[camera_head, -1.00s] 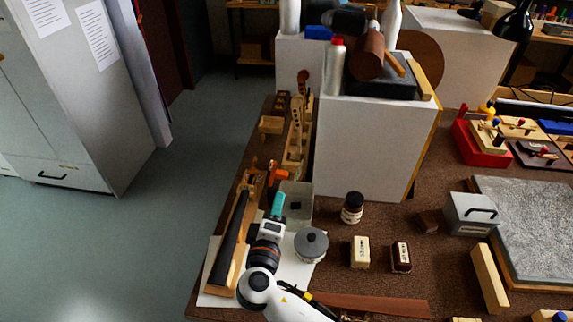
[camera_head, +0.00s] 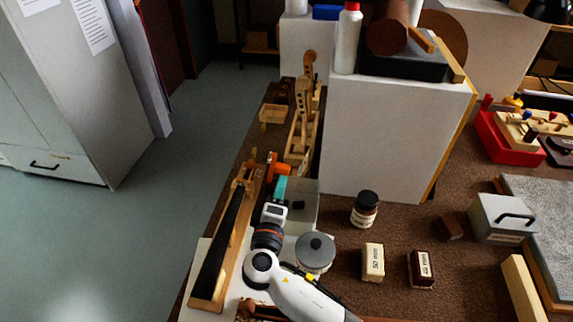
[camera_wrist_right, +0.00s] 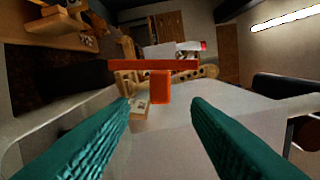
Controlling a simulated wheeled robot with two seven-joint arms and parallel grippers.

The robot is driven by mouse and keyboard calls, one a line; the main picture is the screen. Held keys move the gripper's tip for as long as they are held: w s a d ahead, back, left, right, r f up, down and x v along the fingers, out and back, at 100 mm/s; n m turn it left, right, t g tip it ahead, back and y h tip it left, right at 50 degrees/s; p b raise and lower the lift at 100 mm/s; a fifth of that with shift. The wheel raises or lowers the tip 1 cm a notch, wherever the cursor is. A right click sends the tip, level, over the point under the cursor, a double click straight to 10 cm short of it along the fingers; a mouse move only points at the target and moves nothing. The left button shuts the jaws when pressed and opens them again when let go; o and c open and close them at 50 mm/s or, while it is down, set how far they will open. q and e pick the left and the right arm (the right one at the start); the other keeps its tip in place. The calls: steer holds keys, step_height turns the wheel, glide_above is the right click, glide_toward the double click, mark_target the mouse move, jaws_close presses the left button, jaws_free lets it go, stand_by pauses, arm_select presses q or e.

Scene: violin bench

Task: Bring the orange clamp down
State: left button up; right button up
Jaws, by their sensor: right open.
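The orange clamp (camera_head: 279,168) stands near the far end of the violin neck with its black fingerboard (camera_head: 225,240), at the left side of the bench. My right gripper (camera_head: 280,185) has teal fingers and is just on the near side of the clamp. In the right wrist view the clamp (camera_wrist_right: 154,66) shows as a wide crossbar with a short stem below it. The stem is framed between the open fingertips (camera_wrist_right: 160,104), with gaps on both sides. Nothing is held. How far the clamp is beyond the tips is unclear. My left gripper is not in view.
A tall white block (camera_head: 385,140) rises behind. Wooden scroll pieces (camera_head: 303,110) stand beyond the clamp. Open floor (camera_head: 130,240) lies left of the bench.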

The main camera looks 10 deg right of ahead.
mark_target(284, 173)
steer(key=p+x, duration=0.1)
steer(key=x, duration=0.8)
steer(key=shift+w+d, duration=0.1)
steer(key=shift+w, duration=0.15)
steer(key=shift+c, duration=0.4)
jaws_close()
